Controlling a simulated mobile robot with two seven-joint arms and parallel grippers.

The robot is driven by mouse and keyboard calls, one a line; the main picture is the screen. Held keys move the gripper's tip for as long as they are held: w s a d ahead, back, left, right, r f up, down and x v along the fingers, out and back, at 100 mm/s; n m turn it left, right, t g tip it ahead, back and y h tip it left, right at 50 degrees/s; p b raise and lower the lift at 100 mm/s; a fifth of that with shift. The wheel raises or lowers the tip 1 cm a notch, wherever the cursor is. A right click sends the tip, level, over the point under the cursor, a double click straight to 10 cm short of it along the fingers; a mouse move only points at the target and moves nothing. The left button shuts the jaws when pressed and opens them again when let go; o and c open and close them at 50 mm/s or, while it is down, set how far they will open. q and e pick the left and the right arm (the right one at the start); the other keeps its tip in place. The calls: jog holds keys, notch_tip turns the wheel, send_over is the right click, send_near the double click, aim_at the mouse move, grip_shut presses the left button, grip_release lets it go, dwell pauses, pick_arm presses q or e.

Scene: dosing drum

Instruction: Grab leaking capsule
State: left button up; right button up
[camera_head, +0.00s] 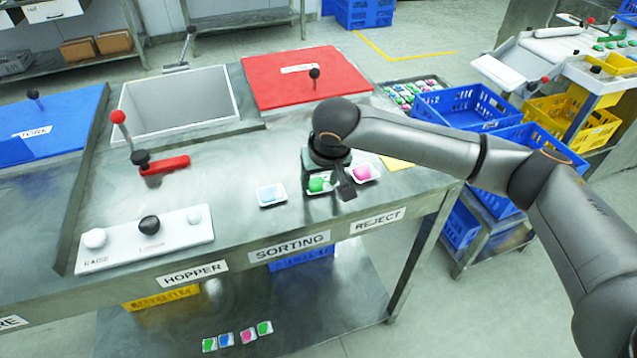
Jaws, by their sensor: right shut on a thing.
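Three capsules in small white trays stand in a row on the metal bench above the SORTING and REJECT labels. My right gripper (329,184) points down at the row and is shut on the green capsule. Its fingers partly hide that capsule, and the pink one is close beside them. I cannot tell from the picture which capsule leaks. My left gripper is not in view.
A white panel with knobs (148,247) and a red lever (164,165) are at the left. Behind are an open hopper (130,100) and a red lid (275,92) with a knob. Blue crates (465,105) stand beyond the right edge. Several capsules (237,337) lie on the lower shelf.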

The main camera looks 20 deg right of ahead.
jog(key=c, duration=0.6)
jog(key=shift+r, duration=0.15)
